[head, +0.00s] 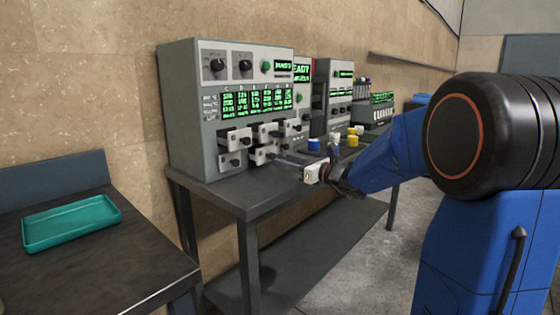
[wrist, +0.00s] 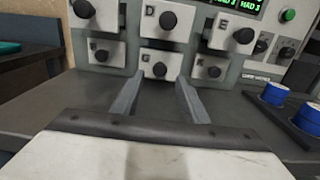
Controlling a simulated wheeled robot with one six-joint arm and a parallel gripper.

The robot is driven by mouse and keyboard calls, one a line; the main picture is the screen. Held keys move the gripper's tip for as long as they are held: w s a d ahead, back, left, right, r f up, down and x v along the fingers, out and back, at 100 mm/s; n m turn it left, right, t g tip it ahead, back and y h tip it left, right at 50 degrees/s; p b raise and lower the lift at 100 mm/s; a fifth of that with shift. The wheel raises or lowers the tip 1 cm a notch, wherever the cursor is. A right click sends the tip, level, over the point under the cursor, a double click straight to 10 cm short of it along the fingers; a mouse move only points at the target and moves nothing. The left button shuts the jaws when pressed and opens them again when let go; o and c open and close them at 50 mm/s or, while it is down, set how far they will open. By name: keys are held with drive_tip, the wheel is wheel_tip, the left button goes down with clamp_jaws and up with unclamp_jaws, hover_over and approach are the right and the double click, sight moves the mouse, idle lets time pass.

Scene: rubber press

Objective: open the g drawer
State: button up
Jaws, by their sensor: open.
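The grey machine (head: 182,105) on the workbench has two rows of small white drawers with round black knobs. In the wrist view the upper middle drawer (wrist: 180,32) appears to be marked D. The lower middle drawer (wrist: 144,68) sits below it; its letter is too small to read surely, so I cannot confirm which is G. My gripper (wrist: 160,80) is open and empty, its two fingers pointing at the lower middle drawer, with that drawer's knob between them in the picture. In the head view my gripper (head: 277,158) is in front of the lower drawers. Contact is not clear.
Lower left (wrist: 104,45) and lower right (wrist: 203,60) drawers flank the middle one closely. Blue-topped pieces (wrist: 275,94) stand in a dark holder at right. A teal tray (head: 72,222) lies on the left table. The bench top before the machine is mostly clear.

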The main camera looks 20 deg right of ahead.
drive_tip(key=v, duration=1.3)
drive_tip(key=s+a+f+n+g, duration=0.5)
drive_tip(key=s+a+n, duration=0.3)
drive_tip(key=s, duration=0.1)
drive_tip(key=s+a+f+n+g, duration=0.4)
drive_tip(key=s+a+f+n, duration=0.1)
drive_tip(key=s+a+n, duration=0.3)
drive_tip(key=s+d+f+n+g+h, duration=0.1)
drive_tip(key=s+d+f+n+h, duration=0.3)
drive_tip(key=s+n, duration=0.3)
drive_tip(key=s+d+f+n+h, duration=0.3)
drive_tip(key=s+n, duration=0.4)
drive_tip(key=s, duration=0.3)
drive_tip(key=shift+s+d+f+g+h, duration=0.15)
drive_tip(key=shift+d+f+g+h, duration=0.3)
drive_tip(key=shift+h, duration=0.55)
